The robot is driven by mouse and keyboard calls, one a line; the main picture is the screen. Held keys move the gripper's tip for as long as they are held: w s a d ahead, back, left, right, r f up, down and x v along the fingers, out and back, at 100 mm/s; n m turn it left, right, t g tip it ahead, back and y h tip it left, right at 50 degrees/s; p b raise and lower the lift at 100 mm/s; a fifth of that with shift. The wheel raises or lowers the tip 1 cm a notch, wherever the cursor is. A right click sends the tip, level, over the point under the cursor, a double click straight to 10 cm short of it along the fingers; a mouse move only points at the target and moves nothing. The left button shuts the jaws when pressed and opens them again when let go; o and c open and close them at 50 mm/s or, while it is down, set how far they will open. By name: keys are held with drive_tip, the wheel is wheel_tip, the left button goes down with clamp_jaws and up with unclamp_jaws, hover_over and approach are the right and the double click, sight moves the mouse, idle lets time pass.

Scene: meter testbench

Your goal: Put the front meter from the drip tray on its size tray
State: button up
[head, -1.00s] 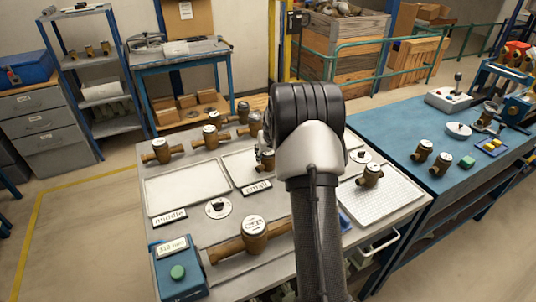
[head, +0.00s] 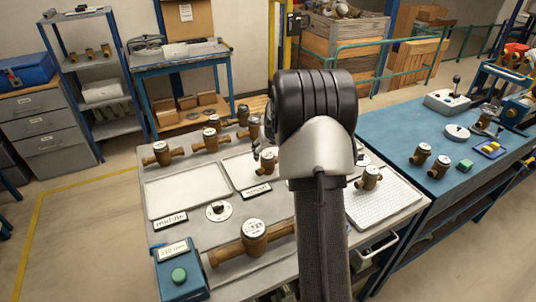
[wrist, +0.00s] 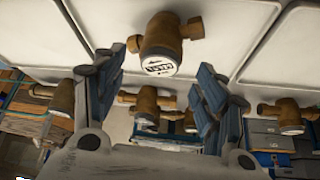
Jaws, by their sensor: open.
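The drip tray (head: 405,212), a white perforated tray at the right of the bench, holds one brass meter (head: 369,178) with a white dial. Another brass meter (head: 268,162) stands on the pale tray (head: 235,172) labelled "small", partly hidden by my arm. In the wrist view this meter (wrist: 160,45) shows beyond and between my blue-padded fingers, not touching them. My gripper (wrist: 160,100) is open and empty; in the head view my arm hides most of it. An empty pale tray (head: 187,190) labelled "middle" lies to the left.
Several brass meters, including one (head: 162,153), stand along the bench's back edge. A larger meter (head: 253,232) sits on a pipe at the front, beside a blue box (head: 180,268) with a green button. Two meters (head: 421,154) stand on the blue bench at right.

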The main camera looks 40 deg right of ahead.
drive_tip(key=s+a+r+n+y, duration=0.1)
drive_tip(key=s+a+r, duration=0.3)
drive_tip(key=a+r, duration=0.25)
drive_tip(key=s+a+r+n+p, duration=0.1)
drive_tip(key=s+a+r, duration=0.35)
drive_tip(key=a, duration=0.35)
drive_tip(key=s+a+r+n+y, duration=0.1)
drive_tip(key=s+a+r, duration=0.3)
drive_tip(key=a+r, duration=0.35)
drive_tip(key=s+a+f+n, duration=0.1)
drive_tip(key=s+a, duration=0.6)
drive_tip(key=s, duration=0.3)
drive_tip(key=s+a+n, duration=0.1)
drive_tip(key=s+a, duration=0.5)
drive_tip(key=s, duration=0.5)
drive_tip(key=shift+a+f+g+y, duration=0.35)
drive_tip(key=shift+f+g+y, duration=0.05)
drive_tip(key=shift+c, duration=0.5)
